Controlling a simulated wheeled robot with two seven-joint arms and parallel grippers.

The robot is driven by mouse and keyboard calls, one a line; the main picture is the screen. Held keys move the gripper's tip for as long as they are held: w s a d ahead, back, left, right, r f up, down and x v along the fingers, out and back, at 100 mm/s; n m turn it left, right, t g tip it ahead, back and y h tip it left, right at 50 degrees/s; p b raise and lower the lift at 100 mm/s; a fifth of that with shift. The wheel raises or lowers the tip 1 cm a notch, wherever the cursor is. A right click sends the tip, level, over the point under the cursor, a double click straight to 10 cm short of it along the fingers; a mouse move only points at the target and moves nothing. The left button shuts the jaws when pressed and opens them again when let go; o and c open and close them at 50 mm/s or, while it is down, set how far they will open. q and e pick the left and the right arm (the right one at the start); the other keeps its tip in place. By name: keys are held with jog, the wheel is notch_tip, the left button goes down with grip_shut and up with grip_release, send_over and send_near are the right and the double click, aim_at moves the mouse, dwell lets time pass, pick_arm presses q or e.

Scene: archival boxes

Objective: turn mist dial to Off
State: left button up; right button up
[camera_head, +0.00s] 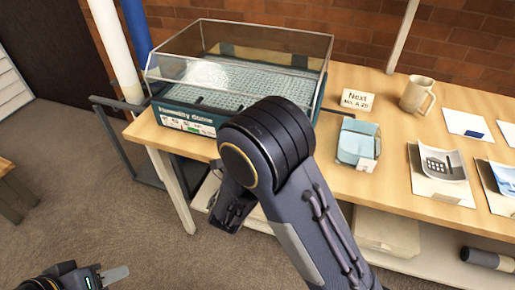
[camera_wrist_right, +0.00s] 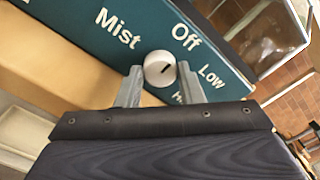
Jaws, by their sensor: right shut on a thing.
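The mist dial (camera_wrist_right: 159,69) is a small round white knob with a dark mark on the teal front panel (camera_wrist_right: 85,25). The words Mist, Off, Low and a partly hidden one surround it. The mark seems to lie toward the side between Off and Low; its exact setting is hard to tell. My right gripper (camera_wrist_right: 159,75) is shut on the dial, one grey finger at each side. In the head view my right arm hides the dial and gripper. My left gripper (camera_head: 108,275) is at the bottom left, away from the table; its opening is unclear.
The clear-lidded humidity chamber (camera_head: 172,107) stands at the left end of the wooden table (camera_head: 390,178). A white post and a blue post stand at the left.

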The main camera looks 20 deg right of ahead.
jog(key=o, duration=1)
jog(key=v, duration=0.7)
jog(key=shift+s+a, duration=0.25)
jog(key=shift+s, duration=0.1)
jog(key=shift+d, duration=0.1)
